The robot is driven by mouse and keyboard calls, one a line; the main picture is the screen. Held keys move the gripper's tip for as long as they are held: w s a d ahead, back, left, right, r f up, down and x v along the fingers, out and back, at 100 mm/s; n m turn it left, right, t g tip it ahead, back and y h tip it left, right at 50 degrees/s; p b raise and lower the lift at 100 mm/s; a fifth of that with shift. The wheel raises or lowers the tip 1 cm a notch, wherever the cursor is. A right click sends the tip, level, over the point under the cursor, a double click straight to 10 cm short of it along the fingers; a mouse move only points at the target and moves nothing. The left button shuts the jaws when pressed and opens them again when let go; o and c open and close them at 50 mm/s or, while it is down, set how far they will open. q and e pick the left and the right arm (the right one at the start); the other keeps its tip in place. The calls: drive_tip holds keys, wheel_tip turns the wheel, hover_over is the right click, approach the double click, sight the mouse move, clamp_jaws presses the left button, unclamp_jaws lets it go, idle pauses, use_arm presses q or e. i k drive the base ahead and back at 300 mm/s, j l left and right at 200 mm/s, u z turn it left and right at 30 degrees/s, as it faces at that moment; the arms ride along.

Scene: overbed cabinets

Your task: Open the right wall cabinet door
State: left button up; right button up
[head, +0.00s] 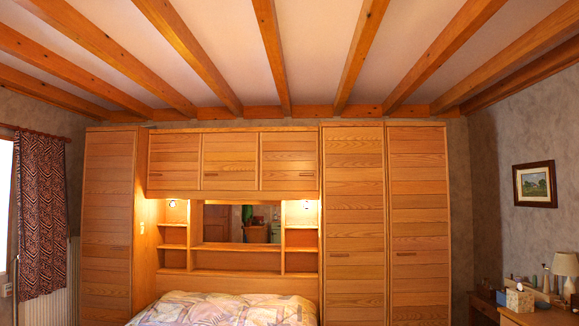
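A row of three wooden overbed wall cabinet doors hangs above the bed. The right wall cabinet door (289,161) is slatted, honey-coloured wood and looks shut, flush with its frame. Neither of my grippers shows in the head view.
The bed (225,309) stands below the cabinets, in front of a shelf unit with a mirror (222,222). Tall wardrobes flank it at left (107,210) and right (354,205), their doors shut. A cluttered desk (540,315) stands at the lower right.

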sight(288, 160)
drive_tip(key=i+l+z, duration=1.05)
drive_tip(key=i+z, duration=0.15)
drive_tip(key=i, duration=0.2)
drive_tip(key=i+l+u, duration=0.2)
drive_tip(key=i, duration=0.6)
drive_tip(key=i+j+u, duration=0.15)
drive_tip(key=i+u, duration=0.3)
drive_tip(key=i, duration=0.2)
drive_tip(key=i+l+u, duration=0.15)
drive_tip(key=i+u, duration=0.3)
drive_tip(key=i, duration=0.2)
drive_tip(key=i+l+u, duration=0.2)
drive_tip(key=i, duration=1.2)
drive_tip(key=i+j, duration=0.2)
drive_tip(key=i, duration=0.35)
drive_tip(key=i+j, duration=0.2)
drive_tip(key=i, duration=0.3)
drive_tip(key=i+j, duration=0.2)
drive_tip(key=i, duration=0.35)
